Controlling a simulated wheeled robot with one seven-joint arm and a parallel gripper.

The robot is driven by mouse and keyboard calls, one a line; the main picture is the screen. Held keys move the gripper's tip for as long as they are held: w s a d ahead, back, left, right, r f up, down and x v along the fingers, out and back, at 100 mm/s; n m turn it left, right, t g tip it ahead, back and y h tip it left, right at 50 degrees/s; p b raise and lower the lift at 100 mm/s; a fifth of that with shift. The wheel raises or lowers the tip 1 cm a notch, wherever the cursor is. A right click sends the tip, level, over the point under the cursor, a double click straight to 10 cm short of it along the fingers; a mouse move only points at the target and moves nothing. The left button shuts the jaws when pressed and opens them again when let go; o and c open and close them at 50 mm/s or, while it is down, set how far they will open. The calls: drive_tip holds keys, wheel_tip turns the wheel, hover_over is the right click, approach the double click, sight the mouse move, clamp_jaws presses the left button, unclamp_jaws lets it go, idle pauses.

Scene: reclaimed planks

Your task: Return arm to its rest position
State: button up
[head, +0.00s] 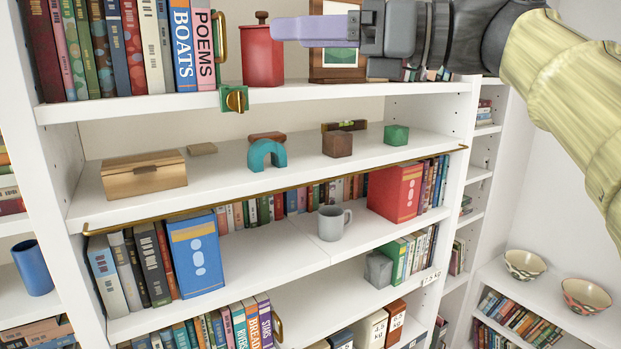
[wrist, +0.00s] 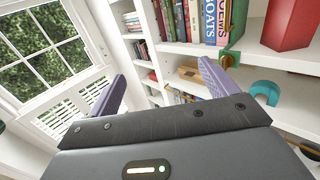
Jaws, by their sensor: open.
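My gripper (head: 285,30) is held up at the top of the head view, in front of the upper shelf and beside the red canister (head: 262,56). In that view it is seen from the side, and its near finger overlaps the canister's edge. In the wrist view my gripper (wrist: 162,88) shows two purple fingers spread wide with nothing between them. The bookcase and a window lie beyond the fingers. My arm comes in from the upper right of the head view.
White shelves (head: 300,97) hold books, a wooden box (head: 143,174), a teal arch (head: 267,155), small blocks, a grey mug (head: 333,222) and a blue book (head: 195,254). A brass rail (head: 270,190) runs along one shelf edge. Bowls (head: 525,265) stand at right. A window (wrist: 45,55) is at left.

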drive_tip(key=w+d+f+m+t+h+b, duration=0.15)
drive_tip(key=w+f+m+t, duration=0.25)
drive_tip(key=w+m+t, duration=0.45)
drive_tip(key=w+d+f+m+t+h, duration=0.1)
drive_tip(key=w+d+f+m+t, duration=0.4)
drive_tip(key=m, duration=0.6)
drive_tip(key=w+d+f+m+h, duration=0.25)
drive_tip(key=f+m+h, duration=0.25)
drive_tip(key=f+m, duration=0.35)
drive_tip(key=w+d+f+m+h, duration=0.2)
drive_tip(key=w+f+m+h, duration=0.2)
drive_tip(key=f+m+h, duration=0.4)
drive_tip(key=s+d+f+m+g+h+b, duration=0.1)
drive_tip(key=s+d+f+m+g, duration=0.15)
drive_tip(key=f, duration=0.55)
drive_tip(key=s+d+f+m+g+h, duration=0.1)
drive_tip(key=s+f+m+g, duration=0.25)
drive_tip(key=f, duration=0.45)
drive_tip(key=s+d+f+m+g+b, duration=0.1)
drive_tip(key=s+f+m+g, duration=0.15)
drive_tip(key=f, duration=0.55)
drive_tip(key=s+f+m+g, duration=0.6)
drive_tip(key=s+f, duration=0.7)
drive_tip(key=s, duration=0.2)
drive_tip(key=shift+s+a+f+m, duration=0.35)
